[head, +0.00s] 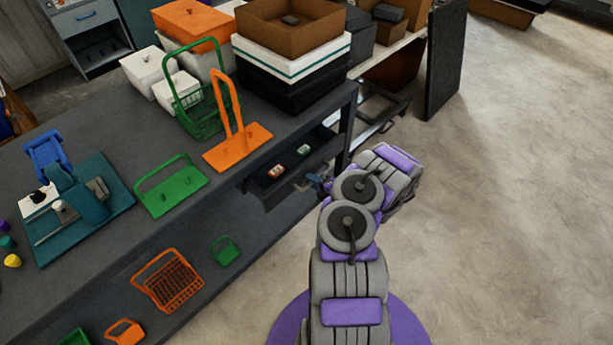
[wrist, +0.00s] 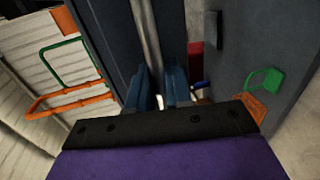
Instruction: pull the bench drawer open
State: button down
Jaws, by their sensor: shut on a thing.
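The bench drawer (head: 290,163) is a dark, shallow tray under the right end of the dark bench top. It stands at least partly open, since its inside shows with two small items in it. My gripper (head: 319,184) is at the drawer's front, partly hidden by my arm. In the wrist view, the blue fingers of my gripper (wrist: 164,92) are closed around a grey metal bar, the drawer handle (wrist: 147,40). The exact contact is hard to see.
The bench top carries an orange stand (head: 238,146), a green stand (head: 172,191), a green basket (head: 203,118) and stacked boxes (head: 292,55). A lower shelf holds an orange basket (head: 168,281). A dark upright panel (head: 445,60) stands behind. The floor at right is clear.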

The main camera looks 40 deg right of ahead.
jog(key=f+p+v, duration=0.2)
jog(key=p+v, duration=0.1)
jog(key=v, duration=1)
jog(key=shift+s+f, duration=0.5)
jog(key=shift+f, duration=0.05)
jog(key=c, duration=1.2)
grip_release()
jog(key=shift+w, duration=0.1)
jog(key=shift+r+p, duration=0.1)
jog(key=shift+p, duration=0.2)
jog(key=p+v, duration=0.3)
jog(key=v, duration=1.4)
jog(key=shift+d+p, duration=0.2)
jog(key=shift+p, duration=0.15)
